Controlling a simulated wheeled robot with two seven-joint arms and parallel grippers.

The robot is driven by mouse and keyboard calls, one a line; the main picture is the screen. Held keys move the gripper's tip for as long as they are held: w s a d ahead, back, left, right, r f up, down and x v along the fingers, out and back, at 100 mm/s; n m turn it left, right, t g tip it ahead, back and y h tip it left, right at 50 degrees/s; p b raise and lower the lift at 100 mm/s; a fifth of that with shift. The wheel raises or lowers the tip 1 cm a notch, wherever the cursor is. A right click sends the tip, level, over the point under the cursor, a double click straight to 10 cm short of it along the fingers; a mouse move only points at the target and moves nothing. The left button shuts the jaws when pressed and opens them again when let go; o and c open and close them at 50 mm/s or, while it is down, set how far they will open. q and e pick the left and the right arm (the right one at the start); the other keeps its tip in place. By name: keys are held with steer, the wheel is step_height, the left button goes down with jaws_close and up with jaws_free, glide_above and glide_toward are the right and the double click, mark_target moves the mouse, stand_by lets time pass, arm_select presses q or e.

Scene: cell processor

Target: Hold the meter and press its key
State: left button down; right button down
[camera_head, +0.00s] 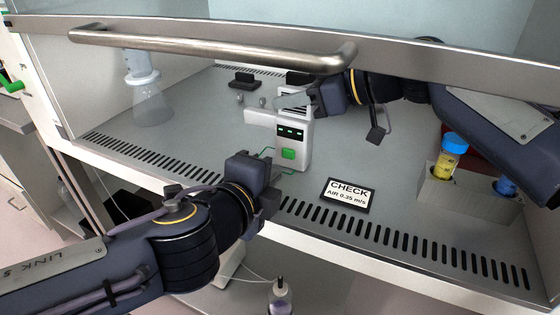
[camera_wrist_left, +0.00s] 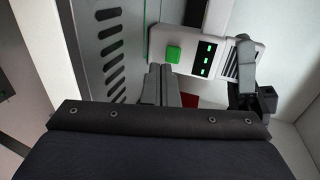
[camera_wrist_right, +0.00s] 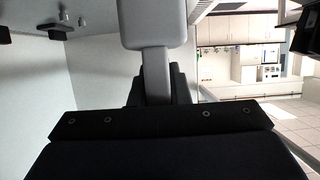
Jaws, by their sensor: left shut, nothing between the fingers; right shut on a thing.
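The white meter (camera_head: 300,132) stands upright inside the cabinet, with a dark display showing green marks and a green key (camera_head: 288,153) below it. The meter (camera_wrist_left: 231,54) and its key (camera_wrist_left: 173,54) also show in the left wrist view. My right gripper (camera_head: 308,99) is shut on the meter's upper part; the right wrist view shows a grey piece (camera_wrist_right: 156,75) between its fingers. My left gripper (camera_head: 272,189) is shut and empty, low in front of the meter. In the left wrist view its fingertips (camera_wrist_left: 162,70) are just beside the key; I cannot tell whether they touch.
A CHECK sign (camera_head: 348,194) lies right of the meter. A rack with a yellow tube (camera_head: 450,160) and a blue tube stands further right. A flask (camera_head: 147,88) is at back left. The sash handle (camera_head: 215,48) crosses above. A slotted grille (camera_head: 400,240) lines the front edge.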

mark_target(288, 155)
arm_select(q)
steer(key=shift+w+d+r, duration=0.1)
steer(key=shift+w+d, duration=0.25)
steer(key=shift+w, duration=0.5)
steer(key=shift+w+d, duration=0.35)
steer(key=shift+w, duration=0.5)
steer(key=shift+w+d, duration=0.35)
steer(key=shift+w, duration=0.5)
arm_select(e)
steer(key=shift+s+a, duration=0.1)
steer(key=shift+s, duration=0.05)
arm_select(q)
steer(key=shift+s+a, duration=0.1)
steer(key=shift+s, duration=0.05)
steer(key=f+v, duration=0.1)
steer(key=v, duration=1.2)
steer(key=shift+s, duration=0.55)
steer(key=shift+a, duration=0.1)
